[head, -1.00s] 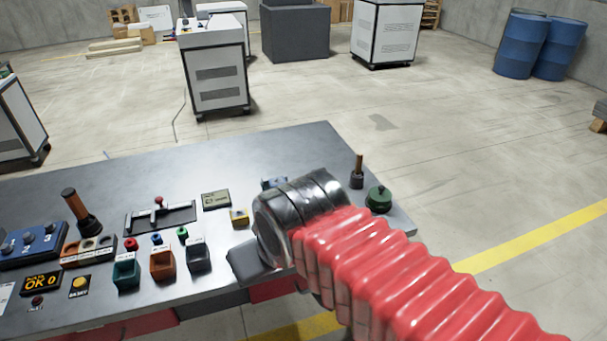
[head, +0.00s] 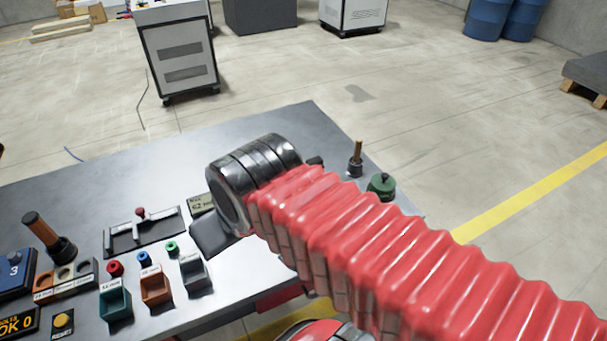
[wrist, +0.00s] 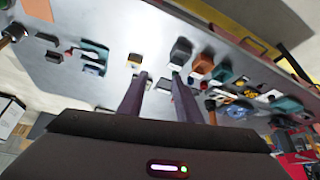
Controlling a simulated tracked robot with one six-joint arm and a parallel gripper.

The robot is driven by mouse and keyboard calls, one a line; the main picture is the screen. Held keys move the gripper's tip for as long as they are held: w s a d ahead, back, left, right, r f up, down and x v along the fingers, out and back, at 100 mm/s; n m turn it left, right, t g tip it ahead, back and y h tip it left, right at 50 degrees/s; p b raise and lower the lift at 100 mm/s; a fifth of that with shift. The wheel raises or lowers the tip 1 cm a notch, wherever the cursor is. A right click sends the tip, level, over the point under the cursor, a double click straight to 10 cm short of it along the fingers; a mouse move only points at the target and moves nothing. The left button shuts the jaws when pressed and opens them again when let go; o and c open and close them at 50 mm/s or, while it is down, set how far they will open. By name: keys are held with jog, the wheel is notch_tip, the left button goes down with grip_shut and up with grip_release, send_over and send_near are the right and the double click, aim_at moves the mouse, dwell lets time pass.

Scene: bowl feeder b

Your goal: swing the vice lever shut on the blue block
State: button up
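In the head view, my wrist and red sleeve hide the vice, and only the dark gripper body (head: 212,236) shows, with the fingertips out of sight.
The metal bench (head: 285,125) carries a teal bin (head: 115,303), an orange bin (head: 156,290) and a grey bin (head: 194,274). A red-knobbed slide plate (head: 143,232) is left of my wrist. A brown-handled stick (head: 356,158) and a green round part (head: 381,186) stand at the right end.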

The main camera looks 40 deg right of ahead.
jog(key=shift+o, duration=0.6)
jog(key=w+d+m+g, duration=0.2)
jog(key=w+d+m, duration=0.8)
jog(key=d+m, duration=0.5)
jog(key=d+f+m+y, duration=0.1)
jog(key=d+f+m, duration=0.2)
jog(key=d+m, duration=0.4)
jog(key=w+d+f+m+y, duration=0.1)
jog(key=d+f+m, duration=0.2)
jog(key=d+m, duration=0.5)
jog(key=d, duration=0.4)
jog(key=shift+d, duration=0.2)
